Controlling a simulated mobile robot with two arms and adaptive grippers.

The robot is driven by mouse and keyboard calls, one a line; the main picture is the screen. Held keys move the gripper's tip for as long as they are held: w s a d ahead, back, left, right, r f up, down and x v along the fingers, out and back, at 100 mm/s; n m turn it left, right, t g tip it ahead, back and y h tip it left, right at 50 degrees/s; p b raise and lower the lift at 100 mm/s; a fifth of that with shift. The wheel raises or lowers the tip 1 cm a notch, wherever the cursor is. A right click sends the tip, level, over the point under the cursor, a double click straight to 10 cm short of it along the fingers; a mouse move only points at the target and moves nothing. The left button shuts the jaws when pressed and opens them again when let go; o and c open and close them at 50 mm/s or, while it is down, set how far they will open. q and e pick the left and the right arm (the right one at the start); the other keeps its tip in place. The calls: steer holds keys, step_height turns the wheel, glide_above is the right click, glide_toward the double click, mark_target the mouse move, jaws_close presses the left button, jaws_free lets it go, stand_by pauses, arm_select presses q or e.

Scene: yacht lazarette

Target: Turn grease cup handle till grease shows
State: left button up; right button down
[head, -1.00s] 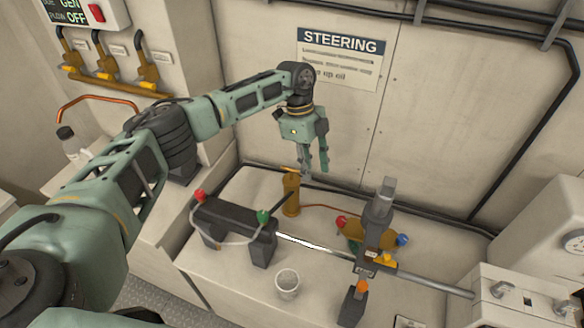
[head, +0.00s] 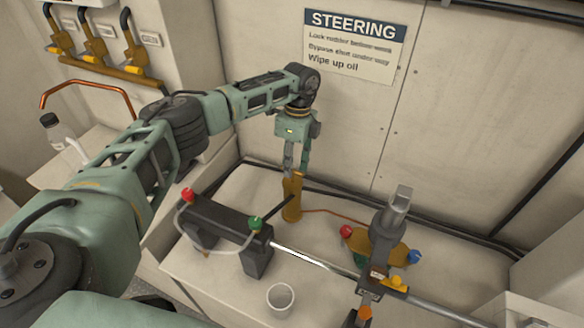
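The brass grease cup (head: 291,203) stands upright on the white bench, behind the dark cylinder. A thin copper pipe (head: 335,213) runs from its foot to the right. My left gripper (head: 296,170) points straight down at the top of the cup. Its two fingers are close together there and hide the cup's handle. Whether they grip the handle or only stand around it cannot be told. No grease can be made out at this size. My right gripper is out of view.
A dark cylinder (head: 212,217) with red and green caps and a steel rod (head: 310,258) lies in front of the cup. A grey tiller fitting (head: 388,225) stands to the right. A white cup (head: 280,300) stands in front. A STEERING sign (head: 353,45) hangs behind.

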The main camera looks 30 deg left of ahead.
arm_select(q)
steer(key=shift+s+f, duration=0.2)
steer(key=shift+f, duration=0.85)
steer(key=shift+d+f, duration=0.1)
steer(key=shift+f, duration=0.2)
steer(key=c, duration=0.5)
jaws_close()
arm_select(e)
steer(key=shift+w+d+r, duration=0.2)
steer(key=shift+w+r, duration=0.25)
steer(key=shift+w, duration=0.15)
